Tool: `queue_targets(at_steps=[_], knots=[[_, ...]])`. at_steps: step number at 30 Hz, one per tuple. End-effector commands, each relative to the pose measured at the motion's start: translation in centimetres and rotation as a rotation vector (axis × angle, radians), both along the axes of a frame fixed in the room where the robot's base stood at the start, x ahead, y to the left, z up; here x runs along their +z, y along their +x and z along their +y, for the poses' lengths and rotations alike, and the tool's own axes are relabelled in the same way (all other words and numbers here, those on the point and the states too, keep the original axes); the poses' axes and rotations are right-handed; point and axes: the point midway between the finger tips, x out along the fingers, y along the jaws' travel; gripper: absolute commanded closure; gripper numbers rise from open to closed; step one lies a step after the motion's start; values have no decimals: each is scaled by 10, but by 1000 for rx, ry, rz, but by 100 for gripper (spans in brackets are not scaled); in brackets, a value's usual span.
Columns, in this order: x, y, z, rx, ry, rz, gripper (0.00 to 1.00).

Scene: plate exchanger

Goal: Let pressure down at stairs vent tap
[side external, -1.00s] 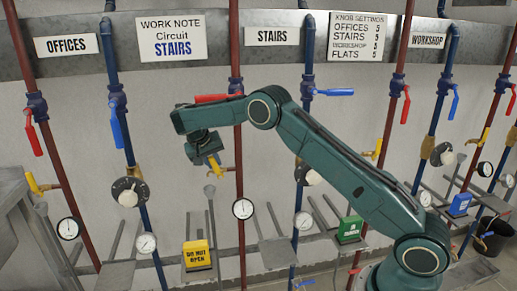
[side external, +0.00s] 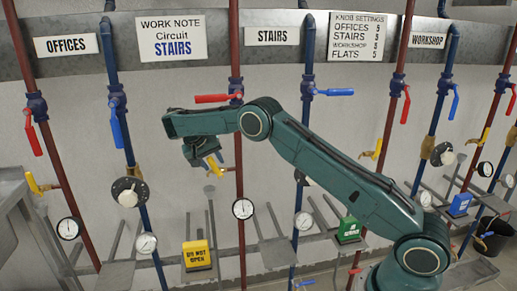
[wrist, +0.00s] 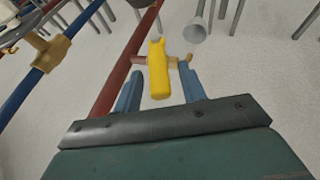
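The stairs vent tap has a yellow handle (side external: 214,161) on the red pipe under the STAIRS sign (side external: 272,36). In the wrist view the yellow handle (wrist: 159,70) points toward me from a brass fitting on the red pipe. My gripper (side external: 205,160) is beside the tap in the side view. In the wrist view its two blue-grey fingers (wrist: 160,88) are apart, one on each side of the handle, with gaps showing. The work note (side external: 171,36) reads Circuit STAIRS. The red lever (side external: 212,98) and blue lever (side external: 334,92) of the stairs pipes lie horizontal.
A grey funnel (wrist: 197,25) is beyond the tap. A round gauge (side external: 243,209) is on the stairs red pipe. A yellow DO NOT OPEN block (side external: 197,254) stands below left. A blue pipe with a black-and-white knob (side external: 129,192) runs at left. A knob settings sign (side external: 358,37) hangs above.

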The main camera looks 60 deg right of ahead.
Motion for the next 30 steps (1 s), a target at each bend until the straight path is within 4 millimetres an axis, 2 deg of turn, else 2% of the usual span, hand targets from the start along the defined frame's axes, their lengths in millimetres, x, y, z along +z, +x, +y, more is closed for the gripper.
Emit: queue_targets(at_steps=[11, 17, 30], knots=[[11, 0, 6, 1, -1, -3, 59], [10, -1, 33, 2, 0, 0, 59], [10, -5, 106, 2, 0, -2, 59]])
